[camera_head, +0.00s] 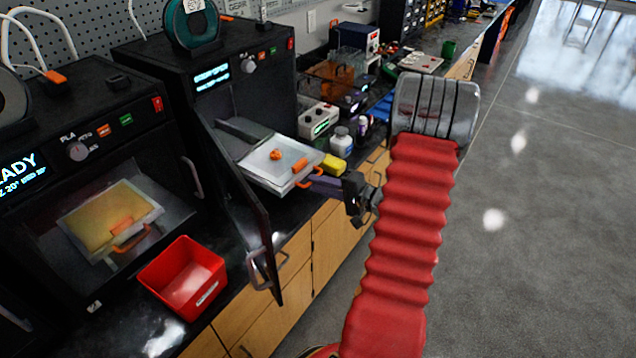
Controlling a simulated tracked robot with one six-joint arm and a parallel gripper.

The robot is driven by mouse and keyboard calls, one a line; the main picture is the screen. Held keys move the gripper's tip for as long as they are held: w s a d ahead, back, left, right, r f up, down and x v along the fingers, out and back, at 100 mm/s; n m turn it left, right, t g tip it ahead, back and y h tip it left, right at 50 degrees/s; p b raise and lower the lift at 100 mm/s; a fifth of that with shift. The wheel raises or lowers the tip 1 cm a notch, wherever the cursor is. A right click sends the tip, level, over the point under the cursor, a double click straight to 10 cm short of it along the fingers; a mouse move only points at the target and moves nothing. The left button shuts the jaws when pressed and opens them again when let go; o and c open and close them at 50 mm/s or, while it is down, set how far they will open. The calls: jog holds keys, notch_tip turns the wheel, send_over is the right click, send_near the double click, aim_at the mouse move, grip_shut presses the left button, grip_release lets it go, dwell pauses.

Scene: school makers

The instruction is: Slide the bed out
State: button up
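The right printer (235,75) has its door (238,205) swung open toward me. Its light grey bed (262,174) sticks out of the front opening, with a small orange print (275,154) on top. An orange handle (304,178) is on the bed's front edge. My gripper (318,184) is at this handle, with its fingers pointing left toward it. The fingers look close together, but they are small and partly overlap the handle, so their grip on it is unclear.
The left printer (85,150) holds a bed with a yellow sheet (105,212). A red bin (183,278) stands on the counter, left of the open door. A yellow block (333,164) and a white bottle (341,142) stand close beyond the bed. The floor (540,220) at right is clear.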

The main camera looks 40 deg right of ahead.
jog(key=shift+o, duration=1.1)
jog(key=shift+w+r, duration=0.1)
jog(key=v, duration=1.4)
